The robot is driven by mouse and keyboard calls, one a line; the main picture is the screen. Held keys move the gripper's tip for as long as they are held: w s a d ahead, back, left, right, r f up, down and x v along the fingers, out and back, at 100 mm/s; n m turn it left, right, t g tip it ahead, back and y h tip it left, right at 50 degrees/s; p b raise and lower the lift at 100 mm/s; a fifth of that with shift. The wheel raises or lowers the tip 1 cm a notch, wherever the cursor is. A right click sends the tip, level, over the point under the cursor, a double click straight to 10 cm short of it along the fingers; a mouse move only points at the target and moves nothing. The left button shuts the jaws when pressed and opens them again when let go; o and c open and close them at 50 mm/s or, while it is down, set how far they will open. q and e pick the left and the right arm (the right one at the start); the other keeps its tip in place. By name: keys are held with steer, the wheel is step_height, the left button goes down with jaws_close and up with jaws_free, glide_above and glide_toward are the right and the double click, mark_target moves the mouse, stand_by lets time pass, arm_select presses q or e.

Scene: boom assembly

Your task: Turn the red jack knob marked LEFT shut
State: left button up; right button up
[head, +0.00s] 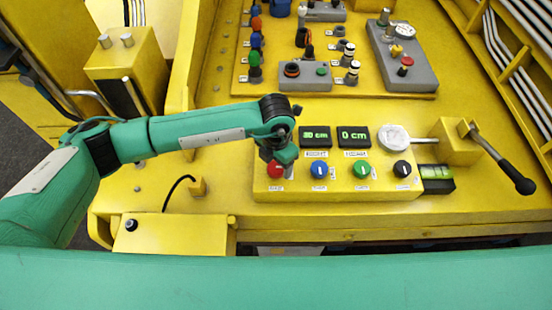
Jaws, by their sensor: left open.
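The red knob (275,169) sits at the left end of a row of knobs on the yellow control box (330,190). A small label lies below it, too small to read. My left arm reaches in from the left, and my left gripper (289,168) points down at the red knob, just to its right in the picture. The gripper is open. Its fingers are small and partly hidden by the wrist, so I cannot tell whether they touch the knob. My right gripper is not in view.
To the right are a blue knob (319,169), a green knob (362,169) and a black knob (402,169). Behind them are two displays, the right one (353,136) reading 0 cm, and a round gauge (394,138). A black-handled lever (505,165) stands farther right.

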arm_select(q)
steer(key=shift+f, duration=0.65)
steer(key=c, duration=1)
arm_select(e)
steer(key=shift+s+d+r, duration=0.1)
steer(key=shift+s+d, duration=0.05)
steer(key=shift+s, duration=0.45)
